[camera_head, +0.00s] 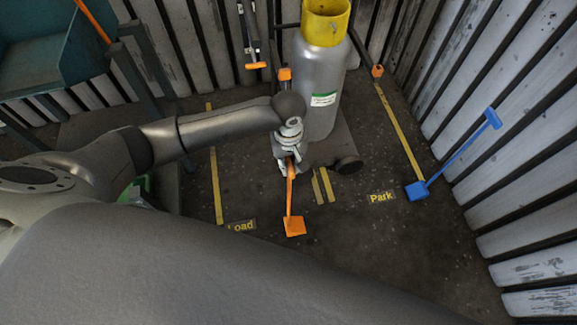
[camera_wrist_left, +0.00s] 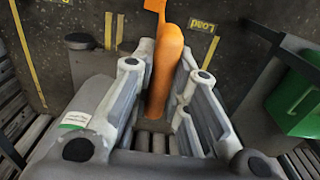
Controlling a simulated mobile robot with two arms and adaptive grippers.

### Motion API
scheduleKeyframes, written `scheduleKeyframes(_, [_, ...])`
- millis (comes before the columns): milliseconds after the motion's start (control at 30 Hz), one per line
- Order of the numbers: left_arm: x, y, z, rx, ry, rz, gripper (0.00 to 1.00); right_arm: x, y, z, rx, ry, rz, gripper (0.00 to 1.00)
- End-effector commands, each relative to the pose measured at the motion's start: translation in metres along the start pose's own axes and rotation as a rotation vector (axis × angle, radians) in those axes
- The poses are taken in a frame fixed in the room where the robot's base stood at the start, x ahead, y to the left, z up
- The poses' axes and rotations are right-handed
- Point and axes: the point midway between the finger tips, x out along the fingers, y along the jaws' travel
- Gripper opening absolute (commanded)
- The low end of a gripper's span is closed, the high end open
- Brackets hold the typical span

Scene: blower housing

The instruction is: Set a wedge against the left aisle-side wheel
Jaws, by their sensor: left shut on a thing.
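My left gripper (camera_head: 290,160) is shut on the upright handle of an orange wedge (camera_head: 294,227). The wedge's block is at the handle's lower end, over the floor in front of the cart; I cannot tell whether it touches the floor. In the left wrist view the orange handle (camera_wrist_left: 166,65) stands between the two fingers. The cart (camera_head: 335,143) carries a grey cylinder (camera_head: 318,90) with a yellow top. Its right aisle-side wheel (camera_head: 348,166) shows; the left aisle-side wheel is hidden behind my gripper. My right gripper is out of view.
A blue long-handled wedge (camera_head: 417,190) stands by the right wall near the "Park" label (camera_head: 382,197). Yellow floor lines (camera_head: 216,185) and a "Load" label (camera_head: 240,226) lie to the left. A green container (camera_wrist_left: 295,105) shows in the wrist view. Floor in front is clear.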

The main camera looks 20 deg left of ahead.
Motion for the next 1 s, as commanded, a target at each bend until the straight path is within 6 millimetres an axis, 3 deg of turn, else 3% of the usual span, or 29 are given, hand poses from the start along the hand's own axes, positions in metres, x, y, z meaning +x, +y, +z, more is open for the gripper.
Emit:
scheduleKeyframes(233, [0.028,-0.001,-0.002,-0.001,0.001,0.001,0.0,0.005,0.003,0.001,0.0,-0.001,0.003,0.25])
scheduleKeyframes(667, [0.033,-0.001,-0.001,-0.001,0.001,0.0,0.0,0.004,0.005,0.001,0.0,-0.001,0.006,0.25])
scheduleKeyframes(700, [0.034,-0.002,-0.001,0.0,0.001,-0.001,0.19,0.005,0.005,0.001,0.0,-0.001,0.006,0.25])
scheduleKeyframes(833, [0.034,-0.002,-0.001,0.0,0.001,-0.002,0.36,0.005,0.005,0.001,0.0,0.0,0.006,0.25])
scheduleKeyframes(1000, [0.034,-0.002,-0.001,-0.001,0.001,-0.002,0.37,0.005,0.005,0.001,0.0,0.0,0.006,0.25])
